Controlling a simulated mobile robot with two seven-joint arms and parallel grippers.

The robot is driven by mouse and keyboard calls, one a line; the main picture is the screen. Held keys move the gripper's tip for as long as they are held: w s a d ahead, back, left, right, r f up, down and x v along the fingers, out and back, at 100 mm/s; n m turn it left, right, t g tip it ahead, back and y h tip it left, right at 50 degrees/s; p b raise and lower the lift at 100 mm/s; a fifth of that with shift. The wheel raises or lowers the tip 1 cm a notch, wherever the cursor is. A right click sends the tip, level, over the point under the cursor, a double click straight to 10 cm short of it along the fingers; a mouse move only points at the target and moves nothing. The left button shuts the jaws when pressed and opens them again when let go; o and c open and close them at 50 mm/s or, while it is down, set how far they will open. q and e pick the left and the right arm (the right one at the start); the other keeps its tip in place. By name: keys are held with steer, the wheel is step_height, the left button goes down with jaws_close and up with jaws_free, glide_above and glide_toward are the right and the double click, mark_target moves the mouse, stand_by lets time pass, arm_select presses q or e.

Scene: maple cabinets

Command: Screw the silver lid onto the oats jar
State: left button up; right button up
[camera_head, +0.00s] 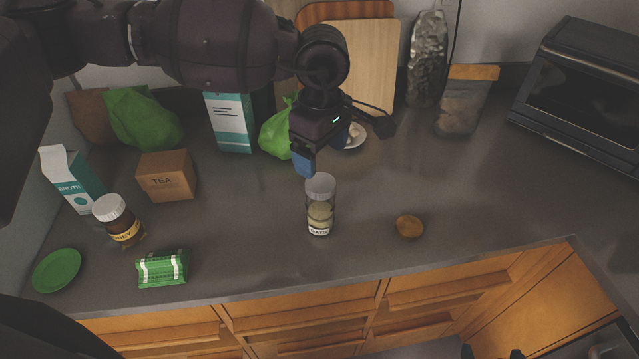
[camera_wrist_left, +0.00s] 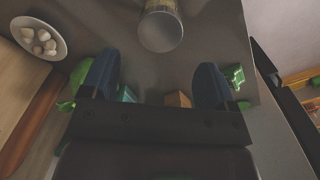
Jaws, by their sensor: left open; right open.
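The oats jar (camera_head: 320,215) is clear glass with pale oats and an OATS label. It stands upright near the counter's front edge. Its round grey top (camera_head: 320,184) looks like the silver lid; I cannot tell if it is lid or bare glass, or how it is seated. The top also shows as a grey disc in the left wrist view (camera_wrist_left: 161,32). My left gripper (camera_head: 304,164) is open and empty, just behind and above the jar, its blue fingers pointing down. My right gripper (camera_head: 491,353) barely shows at the bottom edge, open and away from the jar.
A round wooden piece (camera_head: 409,227) lies right of the jar. A honey jar (camera_head: 121,222), tea box (camera_head: 167,176), green package (camera_head: 162,268) and green plate (camera_head: 56,270) are left. The counter's right part is clear before the toaster oven (camera_head: 580,90).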

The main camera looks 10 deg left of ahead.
mark_target(320, 183)
arm_select(q)
steer(key=shift+f, duration=0.2)
steer(key=shift+f+b, duration=1.45)
steer(key=shift+f, duration=1.9)
steer(key=c, duration=0.9)
steer(key=shift+f+m+b, duration=0.15)
steer(key=shift+m+b, duration=0.8)
steer(key=shift+m, duration=0.75)
steer(key=shift+m+b, duration=0.65)
steer(key=shift+m, duration=0.55)
